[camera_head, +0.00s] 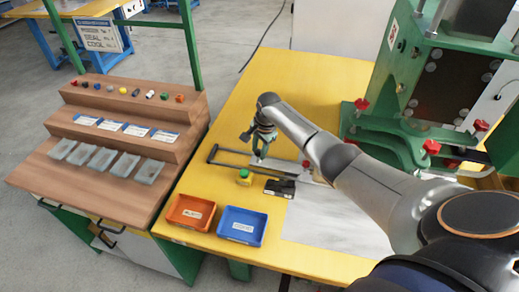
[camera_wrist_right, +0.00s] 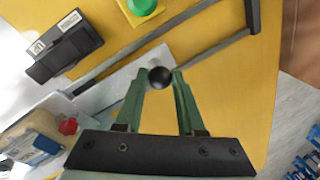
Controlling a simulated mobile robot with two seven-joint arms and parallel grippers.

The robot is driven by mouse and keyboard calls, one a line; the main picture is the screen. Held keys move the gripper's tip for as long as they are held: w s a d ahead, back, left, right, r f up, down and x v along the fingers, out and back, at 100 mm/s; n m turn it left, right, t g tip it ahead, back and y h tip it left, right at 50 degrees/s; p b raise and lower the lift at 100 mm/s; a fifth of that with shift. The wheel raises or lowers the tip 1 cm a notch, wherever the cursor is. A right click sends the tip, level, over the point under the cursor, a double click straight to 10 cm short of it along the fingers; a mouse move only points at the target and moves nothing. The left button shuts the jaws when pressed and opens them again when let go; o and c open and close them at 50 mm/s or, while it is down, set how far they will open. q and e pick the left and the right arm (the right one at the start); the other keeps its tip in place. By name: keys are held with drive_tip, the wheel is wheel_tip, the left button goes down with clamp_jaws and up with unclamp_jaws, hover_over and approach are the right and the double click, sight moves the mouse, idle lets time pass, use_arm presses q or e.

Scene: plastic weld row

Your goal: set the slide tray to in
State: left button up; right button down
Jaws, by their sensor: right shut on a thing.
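The slide tray (camera_wrist_right: 108,88) is a light metal plate lying between two grey rails, with a round black knob (camera_wrist_right: 160,77) at its outer end. My right gripper (camera_wrist_right: 161,74) has its green fingertips on either side of the knob and is shut on it. In the head view my right gripper (camera_head: 259,158) reaches down over the rails from the right, and its arm hides part of the tray. The rails (camera_head: 229,165) run from the green machine (camera_head: 393,152) out to an end bar at the left. My left gripper is in neither view.
A green button on a yellow box (camera_head: 244,177) and a black box (camera_head: 280,187) stand close in front of the rails. An orange bin (camera_head: 190,212) and a blue bin (camera_head: 241,225) sit at the front edge. The yellow table (camera_head: 280,80) is clear behind.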

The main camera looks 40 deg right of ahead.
drive_tip(key=c, duration=0.5)
unclamp_jaws()
drive_tip(key=shift+s+d+r+p, duration=0.1)
drive_tip(key=shift+s+r+p, duration=0.3)
drive_tip(key=shift+r, duration=1.65)
drive_tip(key=shift+s+r+p, duration=0.35)
drive_tip(key=shift+r, duration=1.7)
drive_tip(key=shift+s+d+r+p, duration=0.1)
drive_tip(key=shift+s+r+p, duration=0.3)
drive_tip(key=shift+r, duration=1.65)
